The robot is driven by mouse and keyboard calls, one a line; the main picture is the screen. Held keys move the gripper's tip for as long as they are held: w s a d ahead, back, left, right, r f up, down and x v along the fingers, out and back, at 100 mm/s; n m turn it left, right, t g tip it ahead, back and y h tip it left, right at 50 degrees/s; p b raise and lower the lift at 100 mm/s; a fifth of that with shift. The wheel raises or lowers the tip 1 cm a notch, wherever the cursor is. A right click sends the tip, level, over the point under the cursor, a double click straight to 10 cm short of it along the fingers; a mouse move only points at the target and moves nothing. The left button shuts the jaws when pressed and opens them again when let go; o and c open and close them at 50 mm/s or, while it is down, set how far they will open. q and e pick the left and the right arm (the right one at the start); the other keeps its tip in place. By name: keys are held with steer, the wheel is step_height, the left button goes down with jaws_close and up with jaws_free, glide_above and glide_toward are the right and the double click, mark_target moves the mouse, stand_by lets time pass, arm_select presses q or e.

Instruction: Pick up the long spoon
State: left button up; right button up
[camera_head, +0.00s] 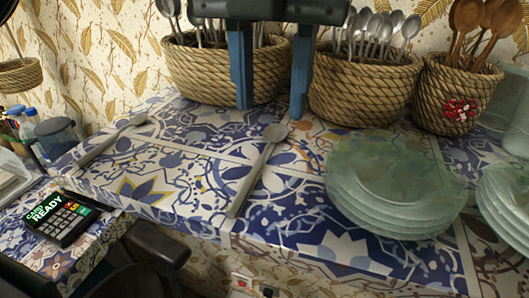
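Two grey long-handled spoons lie apart on the blue-and-white tiled counter (200,172). The middle spoon (254,177) has its bowl toward the back and its handle running to the front edge. The left spoon (108,142) lies slanted near the counter's left edge. The middle one looks longer, but I cannot tell which is meant. My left gripper (270,113) points down with its two blue fingers wide apart and nothing between them. Its fingertips are near the middle spoon's bowl, just behind it in the picture. My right gripper is not in view.
Wicker baskets of metal spoons (225,72), more metal spoons (365,88) and wooden spoons (452,92) line the back. Stacked glass plates (395,185) stand right of the middle spoon, with more plates (508,200) at the right edge. A card reader (64,217) sits lower left.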

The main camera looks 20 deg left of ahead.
mark_target(263, 152)
arm_select(q)
steer(key=f, duration=0.2)
steer(key=a+f, duration=0.1)
steer(key=f, duration=0.1)
steer(key=shift+f, duration=0.4)
steer(key=shift+d+f, duration=0.1)
steer(key=shift+f, duration=0.35)
jaws_close()
